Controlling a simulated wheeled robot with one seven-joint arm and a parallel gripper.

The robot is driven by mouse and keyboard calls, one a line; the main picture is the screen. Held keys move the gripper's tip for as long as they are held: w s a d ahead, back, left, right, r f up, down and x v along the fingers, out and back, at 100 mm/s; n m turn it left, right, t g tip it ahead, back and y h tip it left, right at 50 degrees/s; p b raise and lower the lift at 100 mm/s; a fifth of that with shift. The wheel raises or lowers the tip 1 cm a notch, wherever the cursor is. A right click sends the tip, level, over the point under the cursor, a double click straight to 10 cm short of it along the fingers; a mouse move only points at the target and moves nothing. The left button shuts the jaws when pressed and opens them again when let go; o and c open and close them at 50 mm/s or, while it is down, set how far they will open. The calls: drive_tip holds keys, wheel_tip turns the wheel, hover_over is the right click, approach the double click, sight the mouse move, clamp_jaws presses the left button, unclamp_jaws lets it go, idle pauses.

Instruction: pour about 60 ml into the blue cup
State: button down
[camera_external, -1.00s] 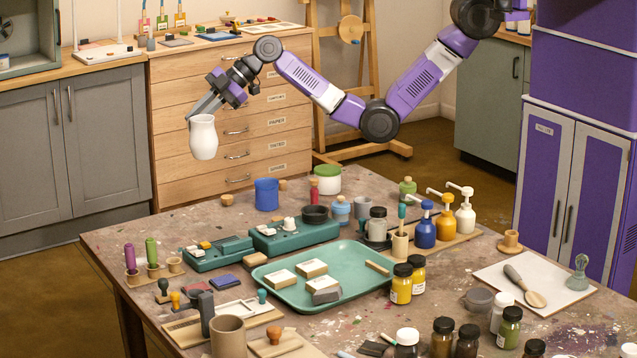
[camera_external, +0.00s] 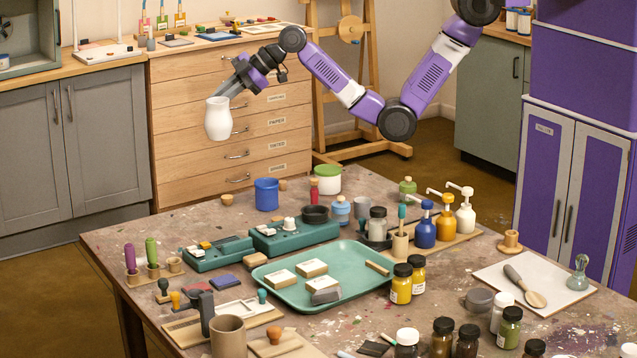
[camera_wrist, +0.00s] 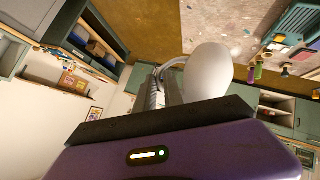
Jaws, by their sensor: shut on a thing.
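A white jug (camera_external: 218,120) is held in the air by my gripper (camera_external: 226,92), above and to the left of the blue cup in the outside view. The jug stands about upright. In the wrist view the white jug (camera_wrist: 207,73) is at the end of my gripper (camera_wrist: 165,88). Its contents cannot be seen. The blue cup (camera_external: 266,195) stands upright on the far edge area of the table (camera_external: 130,240), apart from the jug. I cannot see inside the cup.
Green devices (camera_external: 220,255) and a teal tray (camera_external: 285,295) lie in front. Pump bottles (camera_external: 446,221) stand right. The air around the jug is clear.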

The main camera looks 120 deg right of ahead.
drive_tip(key=s+d+r+m+g+h+p, duration=0.1)
drive_tip(key=s+d+m+g+h+p, duration=0.2)
drive_tip(key=s, duration=1.1)
drive_tip(key=s+r+m+g+h+p, duration=0.25)
drive_tip(key=s+m+p, duration=0.3)
drive_tip(key=s, duration=0.85)
wheel_tip(320, 180, down, 22)
drive_tip(key=shift+w+r, duration=0.25)
drive_tip(key=shift+b, duration=0.3)
drive_tip(key=w+a+r+n+g+h+b, duration=0.4)
drive_tip(key=w+a+n+g+h+b, duration=0.1)
drive_tip(key=w+b, duration=0.3)
drive_tip(key=shift+w+a+r+n, duration=0.2)
drive_tip(key=shift+a+n, duration=0.1)
drive_tip(key=shift+n, duration=0.15)
drive_tip(key=shift+w+a+r+n+g+h+b, duration=0.2)
drive_tip(key=shift+n+g+h+b, duration=0.15)
drive_tip(key=shift+h, duration=0.2)
drive_tip(key=shift+w+a+r+n, duration=0.1)
drive_tip(key=shift+w+r+n, duration=0.05)
drive_tip(key=shift+w+n, duration=0.1)
